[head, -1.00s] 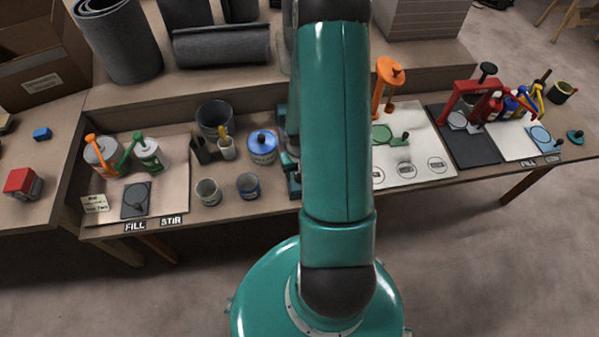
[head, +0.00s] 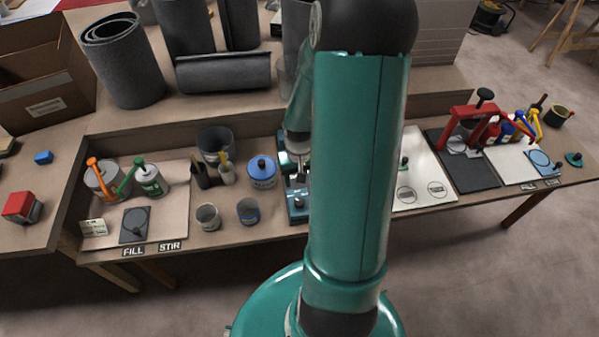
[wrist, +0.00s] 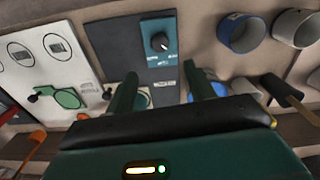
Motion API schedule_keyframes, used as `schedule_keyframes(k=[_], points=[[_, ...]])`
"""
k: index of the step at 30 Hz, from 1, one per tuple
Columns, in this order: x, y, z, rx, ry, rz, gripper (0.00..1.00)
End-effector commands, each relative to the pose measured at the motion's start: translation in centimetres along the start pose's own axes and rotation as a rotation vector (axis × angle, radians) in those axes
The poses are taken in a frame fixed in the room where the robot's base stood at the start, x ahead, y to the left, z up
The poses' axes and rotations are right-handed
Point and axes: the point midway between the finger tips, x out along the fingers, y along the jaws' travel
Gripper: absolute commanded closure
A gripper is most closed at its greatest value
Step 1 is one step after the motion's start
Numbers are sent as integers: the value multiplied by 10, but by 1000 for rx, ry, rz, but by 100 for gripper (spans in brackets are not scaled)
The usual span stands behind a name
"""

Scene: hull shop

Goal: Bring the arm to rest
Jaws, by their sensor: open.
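My gripper (wrist: 162,84) is open in the wrist view, with its two dark green fingers apart and nothing between them. In the head view the end of my arm hangs over the middle of the bench, and the gripper there is small and partly lost against the device below. That device is a teal and dark grey unit with a black knob (head: 298,203). Its knob panel (wrist: 160,42) shows just beyond my fingertips in the wrist view. I cannot tell how far above it the fingers are. My large teal arm link hides part of the bench in the head view.
A white board (head: 425,180) lies to the right, with a red press (head: 465,125) beyond. Rolled grey mats (head: 223,72) lie behind.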

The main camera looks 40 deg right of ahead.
Motion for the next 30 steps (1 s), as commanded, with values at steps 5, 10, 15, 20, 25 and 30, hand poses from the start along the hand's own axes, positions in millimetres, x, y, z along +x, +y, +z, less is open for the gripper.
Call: schedule_keyframes(k=[5, 10, 15, 20, 25, 30], points=[[-17, 0, 0, 0, 1, 0, 46], [-19, 0, 0, -1, 0, 0, 46], [-19, 0, 0, -1, 0, 0, 46], [-19, 0, 0, -1, 0, 0, 46], [-22, -2, -1, -6, 5, 3, 46], [-56, -20, -3, -53, 47, 33, 46]])
